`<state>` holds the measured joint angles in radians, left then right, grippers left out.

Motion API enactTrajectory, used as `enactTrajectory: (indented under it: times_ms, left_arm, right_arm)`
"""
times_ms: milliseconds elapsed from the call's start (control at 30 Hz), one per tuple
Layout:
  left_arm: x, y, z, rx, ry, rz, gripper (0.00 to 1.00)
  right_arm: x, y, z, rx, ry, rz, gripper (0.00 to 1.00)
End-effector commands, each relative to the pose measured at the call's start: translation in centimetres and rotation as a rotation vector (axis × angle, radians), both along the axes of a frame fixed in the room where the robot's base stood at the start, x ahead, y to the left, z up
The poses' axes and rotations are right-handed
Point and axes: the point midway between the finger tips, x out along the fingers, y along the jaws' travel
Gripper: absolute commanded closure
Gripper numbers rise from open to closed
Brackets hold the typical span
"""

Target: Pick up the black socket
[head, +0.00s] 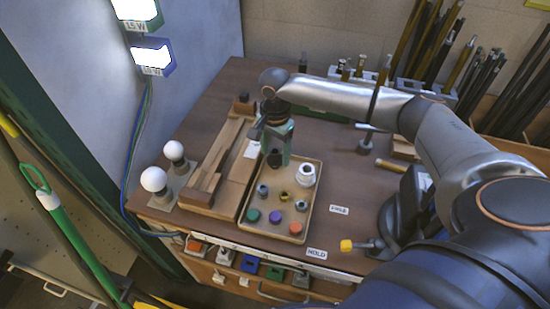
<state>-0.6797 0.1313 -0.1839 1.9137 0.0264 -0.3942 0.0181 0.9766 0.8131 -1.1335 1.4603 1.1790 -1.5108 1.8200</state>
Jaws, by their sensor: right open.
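The black socket (274,159) is a small dark round part at the far left corner of a shallow tan tray (319,198). My right gripper (277,148) is right above it, pointing down with its jaws open, and partly hides it. I cannot tell whether the fingers touch the socket. My left gripper is not in view.
A metal stand (375,128) is to the right. Bare tabletop shows around the labels.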

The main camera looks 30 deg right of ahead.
Motion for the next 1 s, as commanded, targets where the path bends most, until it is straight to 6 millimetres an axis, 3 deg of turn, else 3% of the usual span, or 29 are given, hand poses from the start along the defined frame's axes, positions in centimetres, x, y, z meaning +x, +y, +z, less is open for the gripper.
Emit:
enactTrajectory:
  times_ms: [67,667,1000]
  left_arm:
    - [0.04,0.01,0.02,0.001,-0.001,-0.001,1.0]
    - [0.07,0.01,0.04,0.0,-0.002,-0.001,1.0]
    - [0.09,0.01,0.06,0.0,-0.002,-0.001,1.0]
  right_arm:
    - [-0.01,0.02,0.01,0.0,0.0,0.0,0.31]
    - [-0.01,0.03,0.04,0.0,0.0,0.0,0.99]
    - [0.0,0.02,0.06,0.0,0.0,0.0,1.0]
